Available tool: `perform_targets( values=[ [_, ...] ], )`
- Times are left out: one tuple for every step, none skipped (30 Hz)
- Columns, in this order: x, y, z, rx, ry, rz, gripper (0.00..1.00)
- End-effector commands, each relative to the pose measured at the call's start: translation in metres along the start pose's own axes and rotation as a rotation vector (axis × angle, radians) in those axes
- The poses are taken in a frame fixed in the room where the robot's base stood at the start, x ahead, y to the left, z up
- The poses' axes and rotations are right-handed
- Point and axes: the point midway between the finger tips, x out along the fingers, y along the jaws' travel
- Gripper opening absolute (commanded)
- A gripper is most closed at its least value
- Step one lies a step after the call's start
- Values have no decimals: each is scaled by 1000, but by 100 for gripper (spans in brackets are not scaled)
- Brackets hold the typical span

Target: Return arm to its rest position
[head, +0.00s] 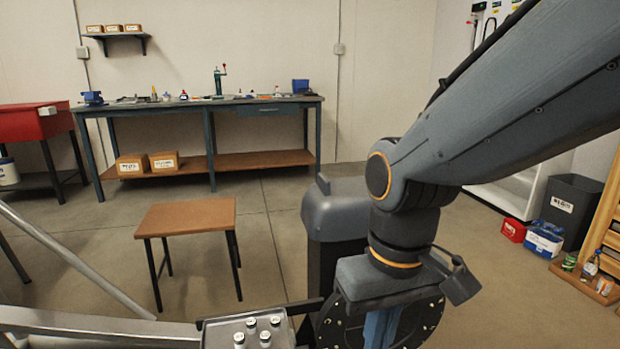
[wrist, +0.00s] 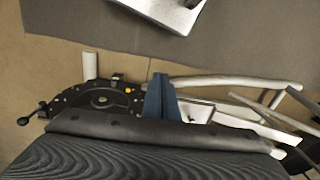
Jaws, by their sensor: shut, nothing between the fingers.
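My gripper (head: 380,328) points down at the bottom of the head view, its blue fingers together and empty. In the wrist view the fingers (wrist: 160,98) show as one narrow blue wedge. My arm is stretched forward from the upper right and bends down at the wrist. Behind and below the fingers is a black round disc (head: 415,325) with small bolts around its rim. The disc also shows in the wrist view (wrist: 75,97), left of the fingers. I cannot tell whether the fingers touch it.
A grey tray (head: 215,335) with several small white-capped containers lies left of the gripper. Silver frame tubes (head: 75,258) cross the lower left. A small brown-topped table (head: 190,217) stands beyond, before a long workbench (head: 265,102). A dark bin (head: 570,205) stands at right. Open floor lies between.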

Motion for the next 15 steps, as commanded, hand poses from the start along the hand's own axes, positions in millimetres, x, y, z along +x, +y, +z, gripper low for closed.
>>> perform_targets(
  values=[
    [-7, 2, 1, 11, -2, 1, 0],
    [-10, 3, 1, 15, -2, 2, 0],
    [-13, 5, 1, 22, -2, 3, 0],
    [-15, 6, 1, 27, -3, 3, 0],
    [-17, 7, 1, 32, -3, 4, 0],
    [-20, 9, 2, 39, -4, 5, 0],
    [-22, 11, 2, 45, -4, 6, 0],
    [-25, 12, 2, 51, -3, 7, 0],
    [-28, 14, 2, 59, -3, 9, 0],
    [-32, 16, 2, 67, -4, 10, 0],
    [-35, 18, 3, 74, -5, 11, 0],
    [-39, 21, 3, 84, -5, 13, 0],
    [-44, 24, 4, 94, -5, 14, 0],
    [-48, 26, 4, 103, -5, 16, 0],
    [-54, 30, 6, 117, -7, 18, 0]
  ],
)
